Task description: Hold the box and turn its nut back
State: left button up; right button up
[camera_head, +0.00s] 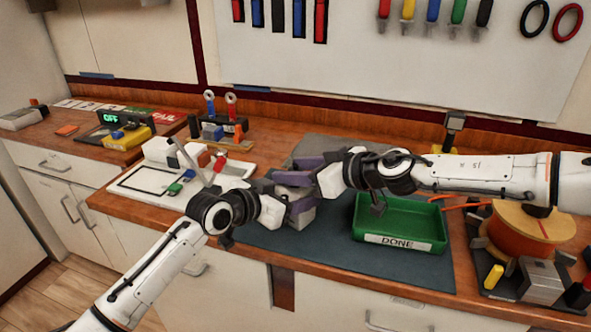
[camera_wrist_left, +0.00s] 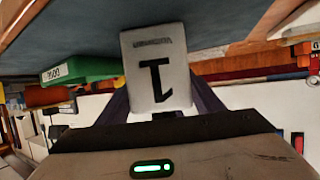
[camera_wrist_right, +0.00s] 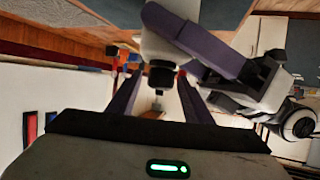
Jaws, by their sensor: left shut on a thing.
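The box is light grey with a black mark on its face and shows in the left wrist view (camera_wrist_left: 146,48). My left gripper (camera_head: 290,196) is shut on it, with a purple finger on each side, and holds it above the dark mat. The black nut (camera_wrist_right: 161,76) sticks out of the box in the right wrist view. My right gripper (camera_head: 309,171) is at the box from the right. Its two purple fingers stand apart on either side of the nut, with a narrow gap showing. In the head view the fingers hide most of the box and the nut.
A green tray (camera_head: 402,239) marked DONE stands on the mat (camera_head: 300,246), right of the grippers. A white board (camera_head: 130,190) with small parts lies to the left. An orange spool (camera_head: 520,232) stands at the right. Bare mat lies in front of the grippers.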

jog(key=c, duration=1)
jog(key=shift+w+n+g, duration=0.1)
jog(key=shift+n+g, duration=0.2)
jog(key=shift+g, duration=0.1)
jog(key=shift+w+a+r+n+g+y, duration=0.1)
jog(key=shift+n+g+y, duration=0.55)
jog(key=shift+n+g, duration=0.55)
jog(key=shift+w+r+n+g+y, duration=0.1)
jog(key=shift+n+g+y, duration=0.55)
jog(key=shift+n+g, duration=0.5)
jog(key=shift+s+f+n+g, duration=0.1)
jog(key=shift+s+n+g, duration=0.05)
jog(key=shift+n+g, duration=0.35)
jog(key=o, duration=1.1)
jog(key=shift+s, duration=0.1)
